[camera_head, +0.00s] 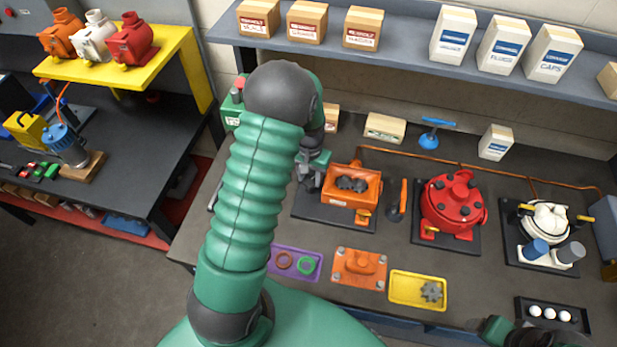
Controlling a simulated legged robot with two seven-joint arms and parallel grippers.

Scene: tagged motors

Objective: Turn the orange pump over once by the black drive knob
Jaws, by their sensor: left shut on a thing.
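The orange pump (340,198) sits on a dark base plate on the workbench, its top open with dark grey gears (351,184) showing inside. My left arm reaches up across the middle of the view. My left gripper (314,178) is at the pump's left side, shut on the black drive knob, which the gripper and wrist mostly hide. How far the knob is turned cannot be seen. My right gripper (512,333) is at the bottom right edge, partly cut off, away from the pump; its jaws are not clear.
Right of the orange pump stand an orange-handled tool (400,200), a red pump (453,203) and a white pump (547,222). In front lie a purple tray (292,250), an orange cover (359,265), a yellow tray (404,301) and a black tray (577,325). A copper pipe (420,157) runs behind.

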